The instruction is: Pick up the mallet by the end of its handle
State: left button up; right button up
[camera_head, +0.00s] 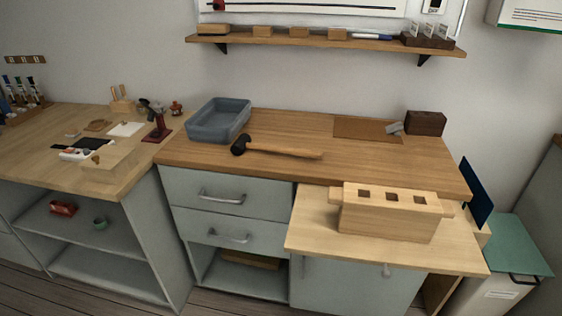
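The mallet (276,149) lies flat on the wooden bench top (300,172). Its black head (239,145) is at the left, just in front of the grey tray. Its light wooden handle points right, with the handle's end (319,156) near the middle of the bench top. Nothing touches the handle, and the bench around its end is clear. Neither of my grippers is in view.
A grey-blue tray (245,125) stands behind the mallet head. A wooden block with square holes (390,217) sits on a lower board (310,235) at front right. A dark box (426,122) stands at back right. A shelf (300,41) hangs above the bench.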

aim_at(244, 142)
jog(key=j+z, duration=0.1)
jog(key=z, duration=1.9)
jog(key=k+j, duration=0.1)
jog(key=j, duration=1.15)
jog(key=k+j+z, duration=0.1)
jog(key=j, duration=0.5)
